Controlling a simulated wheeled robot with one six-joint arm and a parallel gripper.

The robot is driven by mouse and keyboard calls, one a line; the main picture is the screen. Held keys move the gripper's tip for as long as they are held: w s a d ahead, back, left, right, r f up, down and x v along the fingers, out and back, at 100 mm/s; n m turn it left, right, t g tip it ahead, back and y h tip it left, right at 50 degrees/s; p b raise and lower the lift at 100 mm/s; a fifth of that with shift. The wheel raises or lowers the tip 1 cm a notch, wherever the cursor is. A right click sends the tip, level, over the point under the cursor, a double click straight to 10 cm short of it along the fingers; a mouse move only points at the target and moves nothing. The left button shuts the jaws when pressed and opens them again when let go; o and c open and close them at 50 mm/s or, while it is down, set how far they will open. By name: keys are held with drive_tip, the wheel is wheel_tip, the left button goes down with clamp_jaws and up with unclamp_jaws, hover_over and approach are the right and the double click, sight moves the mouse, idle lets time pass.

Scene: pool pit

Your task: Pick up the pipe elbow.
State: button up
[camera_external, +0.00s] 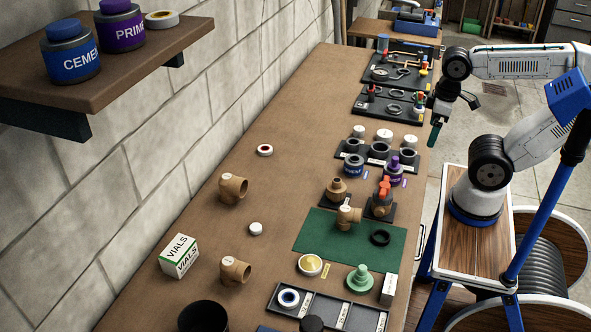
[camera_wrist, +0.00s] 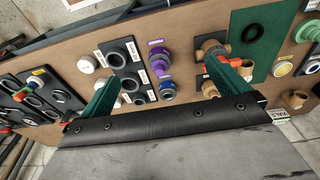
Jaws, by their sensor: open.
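Two tan pipe elbows lie on the left part of the bench: one farther back (camera_external: 232,188), one nearer the front (camera_external: 235,270). A similar tan angled fitting (camera_external: 347,215) rests on the green mat (camera_external: 312,236); the mat also shows in the wrist view (camera_wrist: 262,30). A tan elbow-like piece (camera_wrist: 295,99) shows at the right of the wrist view. My gripper (camera_external: 437,128) hangs beyond the bench's right edge, well apart from the elbows. In the wrist view its green fingers (camera_wrist: 162,67) are spread wide with nothing held between them.
A vials box (camera_external: 180,255) and a compartment tray (camera_external: 325,310) are at the front. The bench's left middle is mostly clear.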

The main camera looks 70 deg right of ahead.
drive_tip(key=c, duration=0.4)
drive_tip(key=shift+o, duration=0.2)
